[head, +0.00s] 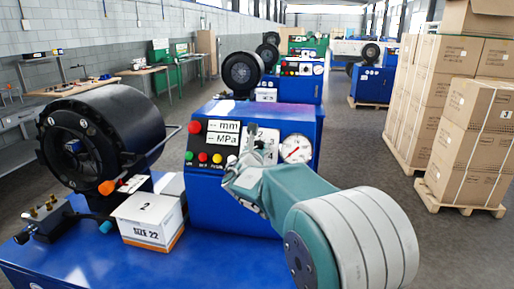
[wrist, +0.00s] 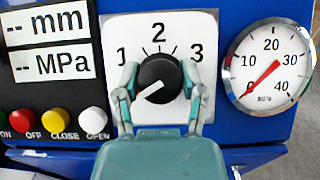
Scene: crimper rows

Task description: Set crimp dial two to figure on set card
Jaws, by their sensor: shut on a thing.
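The crimp dial is a black round knob (wrist: 158,78) on a white plate (wrist: 205,25) marked 1, 2 and 3. Its white pointer line points to the lower left, below the 1. My gripper (wrist: 160,82) has one finger on each side of the knob and is shut on it. In the head view my gripper (head: 250,158) reaches the blue machine's panel (head: 215,192) and hides most of the dial. A white box or card (head: 150,222) printed "2" and "SIZE 22" stands on the blue bench, left of the panel.
A pressure gauge (head: 296,149) sits right of the dial, its needle near 0 in the wrist view. Displays (wrist: 48,45) and coloured buttons (wrist: 60,120) are on the left. A black crimper head (head: 100,135) stands left; stacked cartons (head: 470,135) stand right beyond open floor.

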